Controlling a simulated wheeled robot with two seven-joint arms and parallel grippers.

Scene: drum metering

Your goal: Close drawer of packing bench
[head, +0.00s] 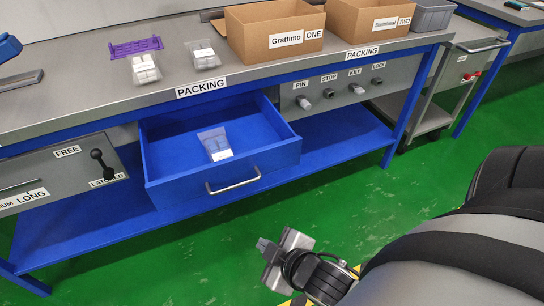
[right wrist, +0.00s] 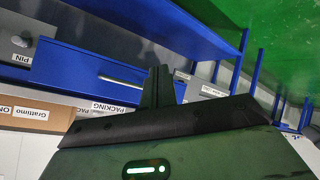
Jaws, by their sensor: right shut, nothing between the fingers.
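The blue drawer (head: 275,160) of the packing bench (head: 120,92) stands pulled out in the head view, with a grey bar handle (head: 233,182) on its front. A clear pack with white pieces (head: 217,146) lies inside it. My right gripper (head: 264,248) is shut and empty, in front of and below the drawer front, apart from the handle. In the right wrist view its closed fingers (right wrist: 160,84) show beside the blue drawer front (right wrist: 75,70) and its handle (right wrist: 120,81). My left gripper is not in view.
On the bench top are two cardboard boxes (head: 262,46) (head: 370,20), clear packs (head: 203,54) and a purple rack (head: 136,47). A panel with a black lever (head: 102,164) is left of the drawer; a knob panel (head: 335,90) is right. The green floor in front is clear.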

